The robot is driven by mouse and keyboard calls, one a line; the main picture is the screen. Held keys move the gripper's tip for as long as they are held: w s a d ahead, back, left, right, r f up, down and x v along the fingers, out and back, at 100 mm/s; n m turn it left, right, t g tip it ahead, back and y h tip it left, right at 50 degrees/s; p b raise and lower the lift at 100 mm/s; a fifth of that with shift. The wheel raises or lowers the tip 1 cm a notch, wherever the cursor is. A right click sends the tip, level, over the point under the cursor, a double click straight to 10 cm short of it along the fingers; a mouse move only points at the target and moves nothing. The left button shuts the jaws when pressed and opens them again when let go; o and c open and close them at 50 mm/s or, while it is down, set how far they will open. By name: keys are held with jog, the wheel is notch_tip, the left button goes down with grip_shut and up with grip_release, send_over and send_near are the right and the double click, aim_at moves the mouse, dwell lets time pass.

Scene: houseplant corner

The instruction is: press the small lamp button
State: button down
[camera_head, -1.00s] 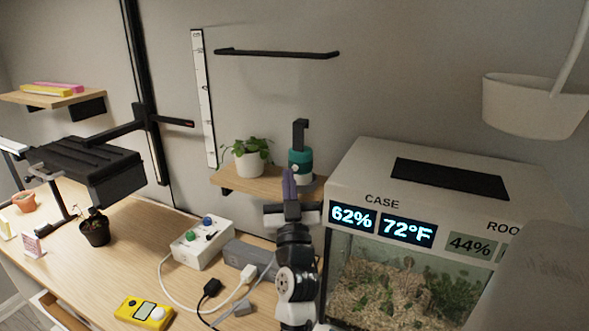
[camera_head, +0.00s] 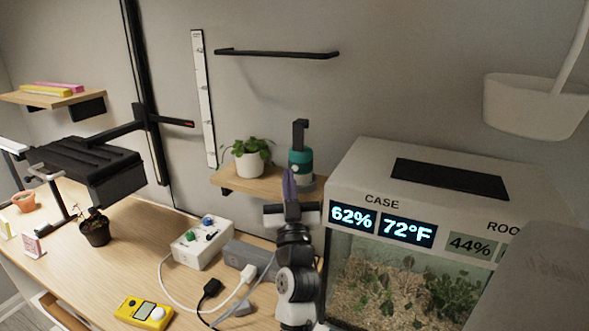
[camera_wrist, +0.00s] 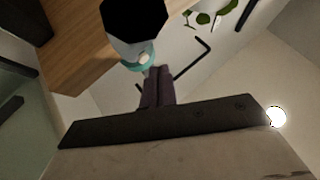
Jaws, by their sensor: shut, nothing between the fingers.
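My gripper (camera_head: 288,178) points up in front of the small wall shelf, its purple fingers shut and empty. The closed fingers also show in the wrist view (camera_wrist: 155,82). A teal and grey device with a black top (camera_head: 301,165) stands on the shelf, just behind and right of the fingertips. In the wrist view the teal part (camera_wrist: 132,62) is close to the fingertips; whether they touch is unclear. A white control box (camera_head: 203,244) on the table carries a blue knob (camera_head: 208,219) and a green knob (camera_head: 190,236). No button is labelled as the small lamp's.
A potted plant (camera_head: 249,158) shares the wooden shelf (camera_head: 232,181). The glass case (camera_head: 350,165) stands close on the right. A yellow meter (camera_head: 144,312) lies at the table's front.

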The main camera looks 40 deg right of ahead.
jog(key=shift+d, duration=0.1)
dwell(0.3)
jog(key=shift+w+d+b, duration=0.15)
jog(key=shift+d+b, duration=0.15)
jog(key=shift+b, duration=0.25)
jog(key=shift+w+d+b, duration=0.15)
jog(key=shift+d+b, duration=0.15)
dwell(0.4)
jog(key=shift+a, duration=0.1)
jog(key=shift+s+a, duration=0.35)
jog(key=shift+a, duration=0.25)
jog(key=shift+s+a+p, duration=0.3)
jog(key=shift+a, duration=0.45)
jog(key=shift+s+a+p, duration=0.35)
jog(key=shift+a, duration=0.45)
jog(key=shift+s+a+p, duration=0.3)
jog(key=shift+a, duration=0.45)
